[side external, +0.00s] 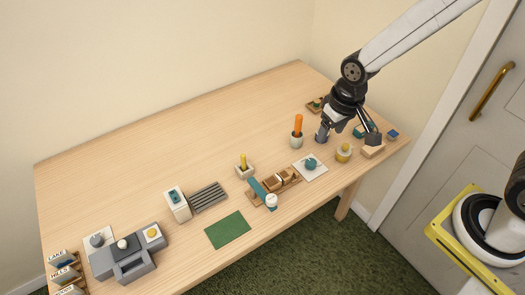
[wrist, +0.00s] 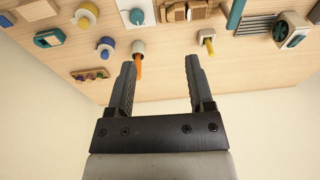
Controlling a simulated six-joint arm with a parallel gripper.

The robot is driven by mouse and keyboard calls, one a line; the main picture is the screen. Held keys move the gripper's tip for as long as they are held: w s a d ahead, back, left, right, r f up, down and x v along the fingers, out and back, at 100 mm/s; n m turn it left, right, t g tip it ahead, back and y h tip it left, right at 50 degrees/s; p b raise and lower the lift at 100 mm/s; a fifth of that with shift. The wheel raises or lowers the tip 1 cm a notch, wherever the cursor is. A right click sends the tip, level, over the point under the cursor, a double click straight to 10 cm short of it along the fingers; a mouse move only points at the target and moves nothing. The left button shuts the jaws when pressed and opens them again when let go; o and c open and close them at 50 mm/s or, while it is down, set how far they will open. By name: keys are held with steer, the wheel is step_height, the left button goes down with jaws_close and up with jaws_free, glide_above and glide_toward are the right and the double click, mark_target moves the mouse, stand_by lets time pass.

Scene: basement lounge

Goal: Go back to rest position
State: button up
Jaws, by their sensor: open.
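My gripper (side external: 349,130) is over the right end of the wooden table (side external: 120,180), with my arm reaching in from the upper right. In the wrist view my gripper (wrist: 158,66) has its two dark fingers spread wide apart, with nothing held between them. The orange-handled tool (side external: 298,125) stands in a pale cup (side external: 296,141) left of my gripper. In the wrist view the orange handle (wrist: 138,66) shows just inside the left finger. I cannot tell how high the fingertips are above the table.
A blue roll (side external: 321,137), a yellow roll (side external: 344,153) and a wooden block (side external: 373,151) lie close to my gripper. A wooden rack (side external: 285,188), green mat (side external: 228,230) and grey device (side external: 130,262) stand along the front. The back left tabletop is clear.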

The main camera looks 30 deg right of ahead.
steer(key=s+d+r, duration=0.2)
steer(key=s+d, duration=0.3)
steer(key=s, duration=0.1)
steer(key=shift+s+d+t, duration=0.4)
stand_by(0.6)
